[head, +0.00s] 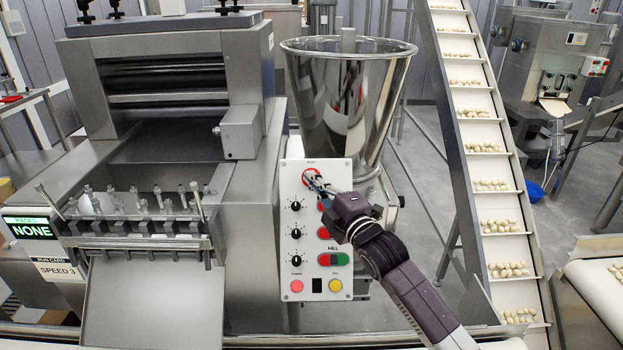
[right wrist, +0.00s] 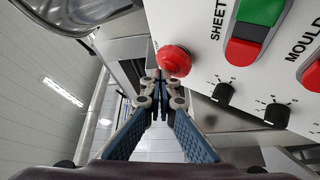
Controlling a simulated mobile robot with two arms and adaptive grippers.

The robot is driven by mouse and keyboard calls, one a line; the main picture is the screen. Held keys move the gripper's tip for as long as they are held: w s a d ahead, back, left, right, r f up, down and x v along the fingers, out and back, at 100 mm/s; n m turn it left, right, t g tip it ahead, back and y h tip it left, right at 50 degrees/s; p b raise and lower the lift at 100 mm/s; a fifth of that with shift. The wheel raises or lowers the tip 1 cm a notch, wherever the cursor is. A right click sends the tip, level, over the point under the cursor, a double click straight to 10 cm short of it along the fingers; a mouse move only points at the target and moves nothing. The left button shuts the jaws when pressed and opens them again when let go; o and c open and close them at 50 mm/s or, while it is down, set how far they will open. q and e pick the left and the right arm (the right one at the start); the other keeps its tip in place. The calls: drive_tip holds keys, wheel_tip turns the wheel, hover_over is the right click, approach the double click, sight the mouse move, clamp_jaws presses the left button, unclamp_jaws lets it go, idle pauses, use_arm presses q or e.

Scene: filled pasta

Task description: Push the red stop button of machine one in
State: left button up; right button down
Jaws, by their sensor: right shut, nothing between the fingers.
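The red stop button (head: 309,173) is a round red mushroom head near the top of the white control panel (head: 289,262) of the machine. It also shows in the right wrist view (right wrist: 174,60), standing out from the panel. My right gripper (head: 316,182) is shut and empty, with its fingertips right at the button. In the right wrist view the fingertips (right wrist: 160,78) overlap the button's lower left edge. I cannot tell whether they touch it, or whether the button is pressed in. My left gripper is not in view.
Black knobs (head: 295,206) and red and green switches (head: 333,259) sit lower on the panel. A steel hopper (head: 335,100) stands just above and behind it. A sloping conveyor (head: 490,160) carrying pasta rises at the right. A status screen (head: 30,228) reads NONE.

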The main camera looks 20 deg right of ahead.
drive_tip(key=shift+w+f, duration=0.1)
idle(0.3)
drive_tip(key=shift+s+a+r+p, duration=0.15)
drive_tip(key=shift+s+r+p, duration=0.35)
drive_tip(key=shift+s+p, duration=0.25)
drive_tip(key=s+r+p, duration=0.1)
drive_tip(key=s+p, duration=0.1)
drive_tip(key=s+a+r+p, duration=0.1)
drive_tip(key=s, duration=0.1)
drive_tip(key=shift+a+r+p, duration=0.1)
drive_tip(key=shift+r+p, duration=0.2)
drive_tip(key=shift+p, duration=0.1)
